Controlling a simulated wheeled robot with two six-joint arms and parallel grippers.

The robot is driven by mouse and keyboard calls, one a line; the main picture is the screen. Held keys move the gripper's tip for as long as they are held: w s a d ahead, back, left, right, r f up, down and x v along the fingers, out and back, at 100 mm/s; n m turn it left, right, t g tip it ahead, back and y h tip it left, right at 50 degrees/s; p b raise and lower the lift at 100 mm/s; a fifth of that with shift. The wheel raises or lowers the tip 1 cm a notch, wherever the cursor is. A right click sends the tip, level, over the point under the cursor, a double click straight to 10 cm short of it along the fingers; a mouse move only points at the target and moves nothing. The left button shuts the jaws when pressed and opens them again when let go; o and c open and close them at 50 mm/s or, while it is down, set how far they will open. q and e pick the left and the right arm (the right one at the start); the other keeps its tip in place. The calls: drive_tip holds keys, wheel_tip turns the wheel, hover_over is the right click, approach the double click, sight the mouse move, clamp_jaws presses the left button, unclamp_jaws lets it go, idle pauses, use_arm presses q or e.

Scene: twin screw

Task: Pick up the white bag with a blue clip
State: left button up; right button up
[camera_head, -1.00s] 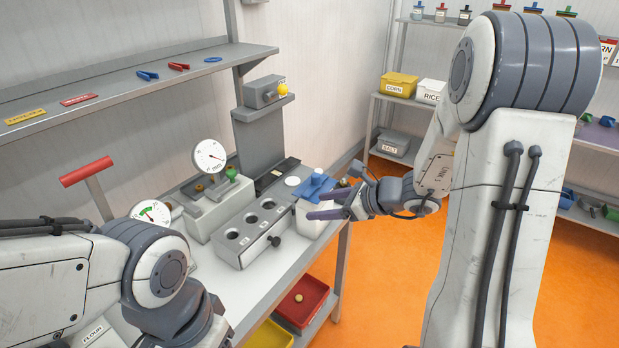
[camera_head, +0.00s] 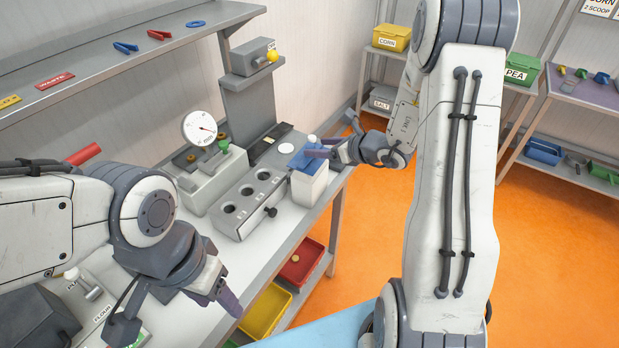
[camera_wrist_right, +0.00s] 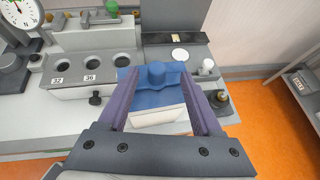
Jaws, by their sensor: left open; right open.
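A white bag (camera_head: 308,187) with a blue clip (camera_head: 300,163) across its top stands upright at the right end of the bench. In the right wrist view the blue clip (camera_wrist_right: 152,85) lies between the open fingers of my right gripper (camera_wrist_right: 163,112), with a strip of the white bag (camera_wrist_right: 158,117) below it. In the head view my right gripper (camera_head: 328,150) is at the clip's height; I cannot tell whether the fingers touch it. My left gripper (camera_head: 215,297) is open and empty over the bench's front edge.
A grey block with round holes (camera_head: 248,206) stands left of the bag, with a dial gauge (camera_head: 200,128) behind. A small bottle (camera_wrist_right: 207,68) stands close right of the bag. Red (camera_head: 308,262) and yellow (camera_head: 266,312) bins sit below the bench.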

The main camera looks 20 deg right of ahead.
sight(310, 146)
drive_tip(key=p+x, duration=0.1)
drive_tip(key=x, duration=0.2)
drive_tip(key=shift+w+a+p, duration=0.1)
drive_tip(key=shift+a+p, duration=0.2)
drive_tip(key=shift+w+a+f, duration=0.1)
drive_tip(key=shift+w+f, duration=0.15)
drive_tip(key=shift+w, duration=0.05)
clamp_jaws()
idle(0.9)
